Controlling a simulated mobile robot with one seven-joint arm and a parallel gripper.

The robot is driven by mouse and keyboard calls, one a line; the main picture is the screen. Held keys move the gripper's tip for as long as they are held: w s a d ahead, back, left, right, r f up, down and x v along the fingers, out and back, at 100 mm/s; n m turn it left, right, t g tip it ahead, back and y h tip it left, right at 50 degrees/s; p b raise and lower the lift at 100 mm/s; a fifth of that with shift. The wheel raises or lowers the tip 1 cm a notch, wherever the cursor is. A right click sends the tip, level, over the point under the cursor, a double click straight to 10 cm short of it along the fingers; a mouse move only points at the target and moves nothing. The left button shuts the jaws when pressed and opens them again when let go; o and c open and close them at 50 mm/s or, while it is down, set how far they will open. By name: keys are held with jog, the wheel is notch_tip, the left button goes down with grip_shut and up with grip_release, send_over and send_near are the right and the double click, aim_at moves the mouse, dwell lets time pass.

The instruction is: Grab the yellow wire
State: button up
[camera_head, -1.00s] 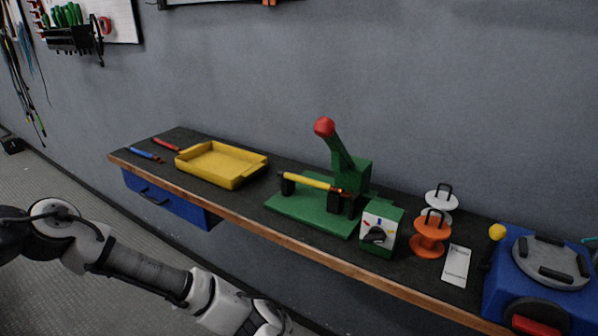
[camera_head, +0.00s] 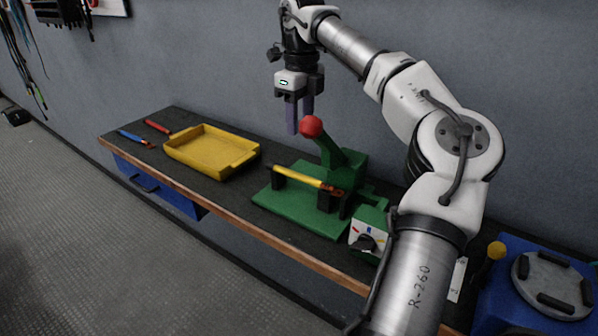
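The yellow wire (camera_head: 299,177) lies across two black supports on a green press-like device (camera_head: 290,208). Its right end is copper-coloured, beside the black block of the device. A green lever with a red ball (camera_head: 311,127) rises from the device behind the wire. My gripper (camera_head: 299,119) hangs in the air above and behind the wire, fingers pointing down, close to the red ball in the picture. The two purple fingers show a narrow gap between them, with nothing seen in it. The wire is clear of the fingers.
A yellow tray (camera_head: 213,151) stands left of the device. A blue wire (camera_head: 136,139) and a red wire (camera_head: 158,127) lie farther left. A green box with a dial (camera_head: 368,236) is right of the device. My arm covers the bench's right part.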

jog(key=p, duration=0.1)
send_over(299, 174)
notch_tip(299, 174, down, 8)
jog(key=shift+f+p, duration=1.2)
jog(key=shift+f, duration=1.55)
jog(key=shift+c, duration=0.4)
grip_shut()
